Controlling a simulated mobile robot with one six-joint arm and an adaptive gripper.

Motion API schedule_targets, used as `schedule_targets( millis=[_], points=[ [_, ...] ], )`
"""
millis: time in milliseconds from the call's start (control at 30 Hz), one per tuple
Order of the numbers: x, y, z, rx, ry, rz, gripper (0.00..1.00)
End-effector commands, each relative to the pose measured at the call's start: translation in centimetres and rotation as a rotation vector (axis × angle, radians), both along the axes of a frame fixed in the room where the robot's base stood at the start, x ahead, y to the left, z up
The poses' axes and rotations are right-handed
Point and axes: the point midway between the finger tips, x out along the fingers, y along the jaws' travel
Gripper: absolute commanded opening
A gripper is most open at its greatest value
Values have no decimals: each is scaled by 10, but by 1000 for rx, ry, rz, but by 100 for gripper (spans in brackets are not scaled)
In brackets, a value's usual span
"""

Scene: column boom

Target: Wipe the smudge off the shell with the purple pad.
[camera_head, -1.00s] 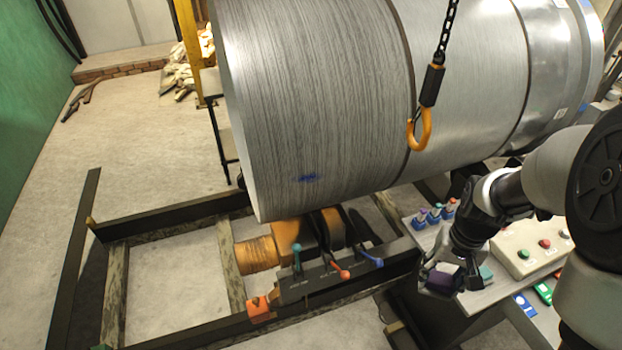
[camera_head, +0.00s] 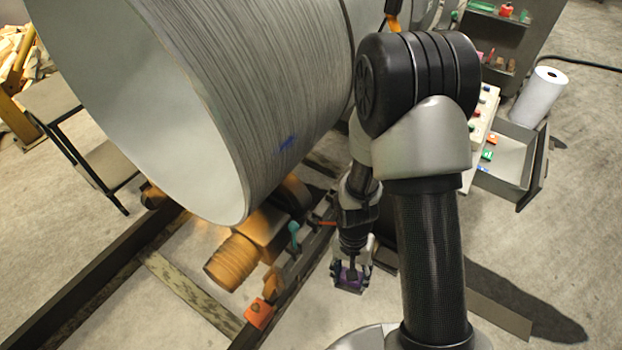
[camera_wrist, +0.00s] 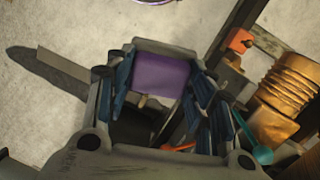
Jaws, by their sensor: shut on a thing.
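The shell (camera_head: 255,75) is a big brushed-metal cylinder lying on its side, with its open end facing the left front. The smudge (camera_head: 287,142) is a small blue mark low on its outer side. My gripper (camera_head: 352,275) hangs below and to the right of the smudge, apart from the shell. It is shut on the purple pad (camera_head: 350,280). In the wrist view the purple pad (camera_wrist: 161,74) sits between the two fingers of my gripper (camera_wrist: 160,85).
An orange roller (camera_head: 233,262) and its dark steel frame (camera_head: 290,280) stand under the shell. A teal-knobbed lever (camera_head: 294,232) rises from the frame near my gripper. An orange hook (camera_head: 393,20) hangs at the top. An open drawer (camera_head: 512,160) is at the right.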

Motion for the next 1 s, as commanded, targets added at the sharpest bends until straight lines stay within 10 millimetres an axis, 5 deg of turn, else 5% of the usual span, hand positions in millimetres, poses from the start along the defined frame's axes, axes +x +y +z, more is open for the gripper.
schedule_targets(
  millis=[233,467,733,1000],
  points=[
    [-43,39,21,-6,232,-476,23],
    [-49,94,62,147,567,-1023,24],
    [11,139,130,634,923,-1593,23],
    [103,113,197,1236,999,-1921,23]
  ],
)
